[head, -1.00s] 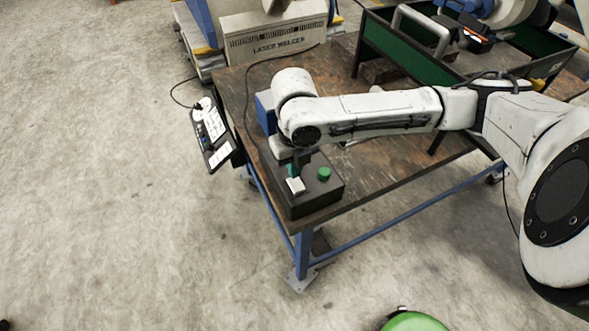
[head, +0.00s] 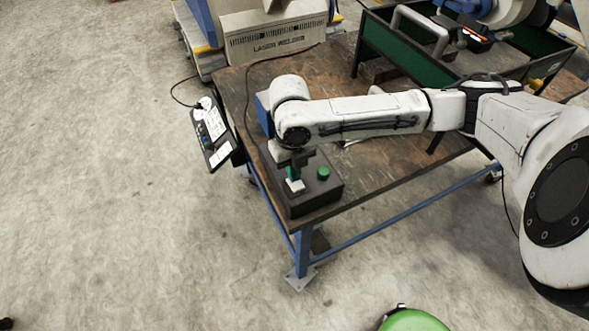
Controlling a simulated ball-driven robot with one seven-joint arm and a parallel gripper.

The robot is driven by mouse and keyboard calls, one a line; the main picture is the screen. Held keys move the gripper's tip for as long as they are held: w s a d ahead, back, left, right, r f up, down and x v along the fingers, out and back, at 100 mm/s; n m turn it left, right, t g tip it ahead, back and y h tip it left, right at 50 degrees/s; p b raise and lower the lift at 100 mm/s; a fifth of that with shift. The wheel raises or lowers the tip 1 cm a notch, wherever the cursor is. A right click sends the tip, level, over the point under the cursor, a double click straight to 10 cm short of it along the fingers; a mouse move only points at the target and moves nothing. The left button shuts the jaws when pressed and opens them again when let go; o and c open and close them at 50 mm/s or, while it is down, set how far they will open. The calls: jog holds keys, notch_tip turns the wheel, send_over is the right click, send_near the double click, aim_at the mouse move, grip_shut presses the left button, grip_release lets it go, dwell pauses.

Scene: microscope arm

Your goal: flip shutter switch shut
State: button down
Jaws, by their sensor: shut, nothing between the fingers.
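A dark control box (head: 322,195) sits at the near left corner of the table. On its top are a green round knob (head: 323,173) and a small white switch piece (head: 297,187), which I take for the shutter switch. My gripper (head: 292,178) points down over the left part of the box. Its green-tipped fingers are together and empty, right at the white piece and partly covering it. I cannot tell whether they touch it, nor which way the switch is set.
A wooden-topped table (head: 370,185) with a blue frame carries the box. A black panel (head: 214,137) hangs at its left edge. A blue block (head: 264,110) stands behind my wrist. A dark green-lined tray (head: 405,55) fills the table's back.

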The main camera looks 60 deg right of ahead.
jog(key=shift+s+a+f, duration=0.15)
jog(key=shift+s+f, duration=0.1)
jog(key=shift+f, duration=0.1)
jog(key=shift+s+a+r+p, duration=0.15)
jog(key=shift+s+a+p, duration=0.2)
jog(key=shift+s, duration=0.2)
jog(key=shift+a, duration=0.1)
